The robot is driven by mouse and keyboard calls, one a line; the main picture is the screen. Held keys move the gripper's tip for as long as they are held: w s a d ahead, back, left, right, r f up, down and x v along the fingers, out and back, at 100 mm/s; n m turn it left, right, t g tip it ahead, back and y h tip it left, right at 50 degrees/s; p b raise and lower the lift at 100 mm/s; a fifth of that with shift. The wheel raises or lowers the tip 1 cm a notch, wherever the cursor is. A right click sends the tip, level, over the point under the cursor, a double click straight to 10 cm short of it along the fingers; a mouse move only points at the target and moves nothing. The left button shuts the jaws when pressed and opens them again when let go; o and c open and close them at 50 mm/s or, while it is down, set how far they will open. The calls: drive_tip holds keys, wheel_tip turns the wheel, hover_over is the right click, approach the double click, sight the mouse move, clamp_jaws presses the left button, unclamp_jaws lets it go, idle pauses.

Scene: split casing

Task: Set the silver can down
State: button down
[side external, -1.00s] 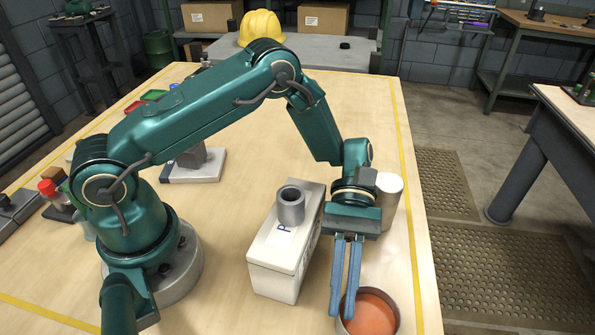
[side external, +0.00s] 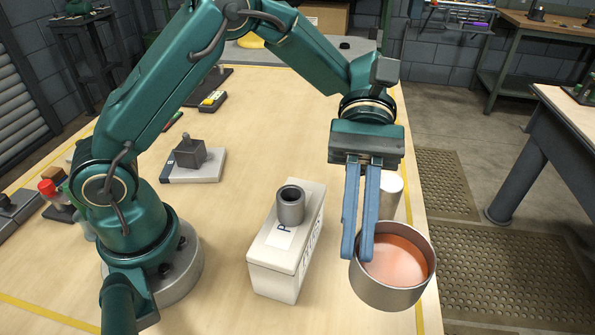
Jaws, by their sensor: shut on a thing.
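The silver can (side external: 393,293) is a wide, round metal vessel with an orange inside. My gripper (side external: 357,257) points down with its two blue fingers shut on the left part of the can's rim. The can hangs roughly level and appears to be raised above the table, near its right edge. The fingers cover a small part of the rim, and the can hides the table behind it.
A white box (side external: 280,263) with a grey hollow cylinder (side external: 291,206) on top stands left of the can. A white cylinder (side external: 391,195) stands behind my fingers, partly hidden. The wooden table (side external: 225,265) is bare between the box and my base.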

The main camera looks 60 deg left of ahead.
drive_tip(key=w+a+r+n+t+h, duration=0.35)
drive_tip(key=w+a+n+t, duration=0.5)
drive_tip(key=a, duration=0.55)
drive_tip(key=a+n+t+y, duration=0.2)
drive_tip(key=a+n+t, duration=0.55)
drive_tip(key=a, duration=1.05)
drive_tip(key=shift+t, duration=0.3)
drive_tip(key=w+d+f, duration=0.2)
drive_tip(key=d+f, duration=0.1)
drive_tip(key=f, duration=0.1)
drive_tip(key=w+d+f, duration=0.2)
drive_tip(key=d+f, duration=0.1)
drive_tip(key=f, duration=0.1)
drive_tip(key=w+d+f, duration=0.3)
drive_tip(key=d+f, duration=0.1)
drive_tip(key=shift+f, duration=2.2)
